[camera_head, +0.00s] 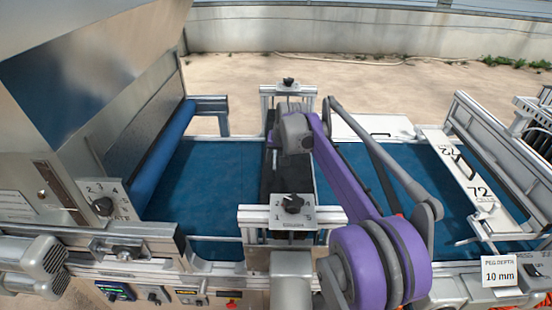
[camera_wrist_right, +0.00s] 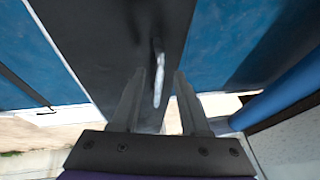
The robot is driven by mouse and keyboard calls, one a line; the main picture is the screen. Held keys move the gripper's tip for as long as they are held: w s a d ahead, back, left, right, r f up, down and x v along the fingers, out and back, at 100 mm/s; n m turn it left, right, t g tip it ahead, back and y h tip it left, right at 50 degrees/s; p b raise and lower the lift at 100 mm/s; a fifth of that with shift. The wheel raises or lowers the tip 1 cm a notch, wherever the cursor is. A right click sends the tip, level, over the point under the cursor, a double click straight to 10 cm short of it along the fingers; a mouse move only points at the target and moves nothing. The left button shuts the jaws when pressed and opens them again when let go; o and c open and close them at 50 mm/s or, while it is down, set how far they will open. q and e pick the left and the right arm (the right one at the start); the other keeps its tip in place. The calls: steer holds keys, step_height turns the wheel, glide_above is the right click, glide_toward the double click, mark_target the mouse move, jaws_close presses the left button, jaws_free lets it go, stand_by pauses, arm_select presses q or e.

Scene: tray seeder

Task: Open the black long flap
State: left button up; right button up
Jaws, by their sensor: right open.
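The black long flap (camera_head: 268,182) lies across the blue belt in the head view, between two metal brackets, partly hidden by my right arm. In the right wrist view the flap (camera_wrist_right: 110,35) fills the upper middle as a dark panel, with a slim metal handle (camera_wrist_right: 158,80) on it. My right gripper (camera_wrist_right: 158,75) is open, its two fingers apart on either side of the handle in the picture. I cannot tell whether they touch it. In the head view the fingertips are hidden by the wrist. My left gripper is not in view.
The blue belt (camera_head: 205,180) runs on both sides of the flap. A bracket with a dial (camera_head: 293,215) stands at the near end, another (camera_head: 288,92) at the far end. A metal hopper (camera_head: 90,75) rises at left. A white plate marked 72 (camera_head: 465,175) sits at right.

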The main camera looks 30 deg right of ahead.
jaws_close()
stand_by(1.3)
